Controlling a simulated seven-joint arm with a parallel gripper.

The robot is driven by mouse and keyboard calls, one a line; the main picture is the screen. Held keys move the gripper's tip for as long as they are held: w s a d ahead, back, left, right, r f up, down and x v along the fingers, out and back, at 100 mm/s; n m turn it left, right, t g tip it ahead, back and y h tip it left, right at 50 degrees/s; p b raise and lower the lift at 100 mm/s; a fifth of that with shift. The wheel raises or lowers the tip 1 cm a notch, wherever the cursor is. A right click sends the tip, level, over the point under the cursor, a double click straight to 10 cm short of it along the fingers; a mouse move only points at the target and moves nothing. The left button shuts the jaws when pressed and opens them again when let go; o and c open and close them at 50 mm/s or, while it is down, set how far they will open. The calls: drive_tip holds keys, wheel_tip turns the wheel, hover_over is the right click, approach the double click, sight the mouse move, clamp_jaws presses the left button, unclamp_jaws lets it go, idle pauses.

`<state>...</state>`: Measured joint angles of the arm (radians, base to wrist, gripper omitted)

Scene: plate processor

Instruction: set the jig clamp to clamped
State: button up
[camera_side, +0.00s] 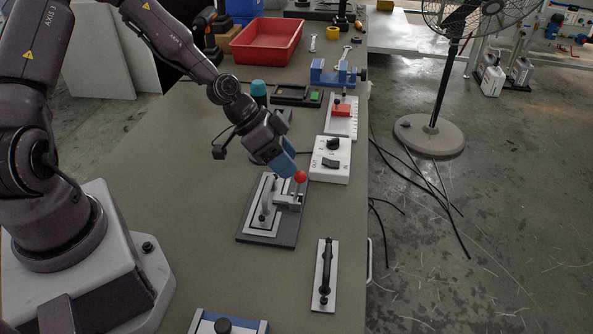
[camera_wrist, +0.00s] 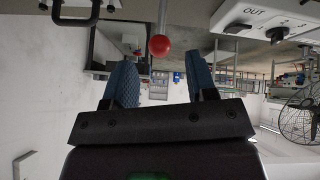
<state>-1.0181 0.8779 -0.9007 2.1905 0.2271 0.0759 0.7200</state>
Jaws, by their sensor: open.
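The jig clamp (camera_side: 290,199) stands on a dark base plate (camera_side: 268,241) with a lighter plate on top, near the table's right edge. Its lever stands roughly upright and ends in a red ball knob (camera_side: 300,176). My gripper (camera_side: 290,172) with blue fingers is beside the red knob in the side view, hiding part of the clamp behind it. In the wrist view my gripper (camera_wrist: 162,72) is open, with the red knob (camera_wrist: 159,45) lined up with the gap, near the fingertips. I cannot tell whether a finger touches it.
A white control box (camera_side: 331,160) with dark knobs stands just behind the clamp; it also shows in the wrist view (camera_wrist: 270,17). A plate with a black handle (camera_side: 325,274) lies in front. A red tray (camera_side: 266,42) is farther back. The table left of the clamp is clear.

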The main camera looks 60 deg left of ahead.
drive_tip(key=shift+v, duration=1.35)
drive_tip(key=s+a+r+n+g+y, duration=0.2)
drive_tip(key=s+n+g, duration=0.1)
drive_tip(key=s, duration=0.3)
drive_tip(key=s+a+r+n+g+y, duration=0.2)
drive_tip(key=s+n, duration=0.1)
drive_tip(key=s, duration=0.3)
drive_tip(key=s+d+r+t, duration=0.2)
drive_tip(key=r, duration=0.6)
drive_tip(key=s+d+r+t+y, duration=0.1)
drive_tip(key=s+d+r+t, duration=0.2)
drive_tip(key=r, duration=0.6)
drive_tip(key=shift+s+r+t+y, duration=0.25)
drive_tip(key=shift+r+t+y, duration=0.05)
drive_tip(key=shift+r, duration=0.05)
